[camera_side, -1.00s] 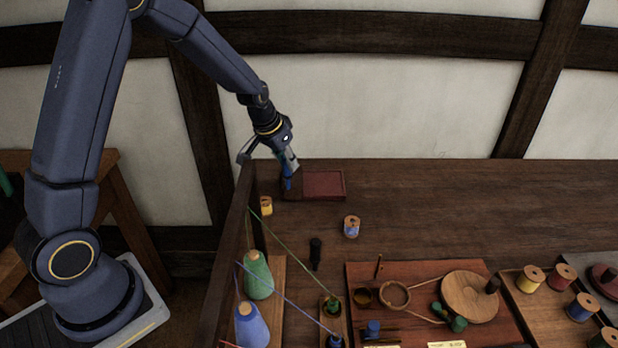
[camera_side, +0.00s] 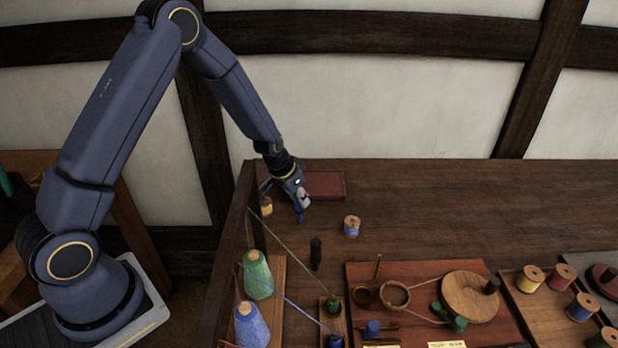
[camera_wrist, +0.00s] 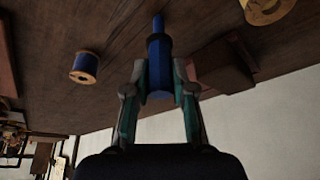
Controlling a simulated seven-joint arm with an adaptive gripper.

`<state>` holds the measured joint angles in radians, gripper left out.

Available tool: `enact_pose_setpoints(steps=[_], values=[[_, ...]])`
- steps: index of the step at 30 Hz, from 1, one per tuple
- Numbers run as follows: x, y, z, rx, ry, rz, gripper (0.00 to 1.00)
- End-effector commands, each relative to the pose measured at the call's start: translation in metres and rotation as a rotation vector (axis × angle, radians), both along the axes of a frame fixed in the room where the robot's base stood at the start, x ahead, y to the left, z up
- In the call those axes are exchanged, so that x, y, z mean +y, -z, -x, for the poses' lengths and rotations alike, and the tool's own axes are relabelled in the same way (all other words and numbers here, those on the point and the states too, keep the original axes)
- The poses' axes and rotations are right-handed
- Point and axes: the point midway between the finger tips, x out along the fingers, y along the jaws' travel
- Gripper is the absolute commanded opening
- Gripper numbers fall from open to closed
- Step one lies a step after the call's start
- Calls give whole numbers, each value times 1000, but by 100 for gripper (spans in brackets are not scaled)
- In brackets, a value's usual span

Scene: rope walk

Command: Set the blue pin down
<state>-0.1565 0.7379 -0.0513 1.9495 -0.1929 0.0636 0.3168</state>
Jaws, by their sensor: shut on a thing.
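The blue pin (camera_wrist: 159,54) is between the two fingers of my gripper (camera_wrist: 160,88) in the wrist view, with its narrow end pointing away from the fingers. My gripper is shut on it. In the side view my gripper (camera_side: 302,203) is low over the back left of the table, and the lower part of the blue pin (camera_side: 299,216) shows below the fingers. I cannot tell whether its tip touches the wood.
A dark red tray (camera_side: 327,185) is just behind my gripper. A yellow spool (camera_side: 266,206) is close on its left, and a blue spool (camera_side: 352,227) stands to its right. A black peg (camera_side: 316,253) is in front. Bare table (camera_side: 450,215) lies to the right.

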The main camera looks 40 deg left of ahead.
Motion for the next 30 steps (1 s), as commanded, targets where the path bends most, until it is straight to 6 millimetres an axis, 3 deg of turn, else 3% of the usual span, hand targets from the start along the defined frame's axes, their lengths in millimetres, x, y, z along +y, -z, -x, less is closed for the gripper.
enact_pose_setpoints(steps=[6,7,14,23,26,30], values=[[0,3,0,1,-1,0,0],[0,3,0,1,-1,0,26],[0,2,0,1,-1,0,49],[0,1,0,0,0,0,49],[0,-8,3,0,0,0,49],[0,-33,13,-3,-1,-1,49]])
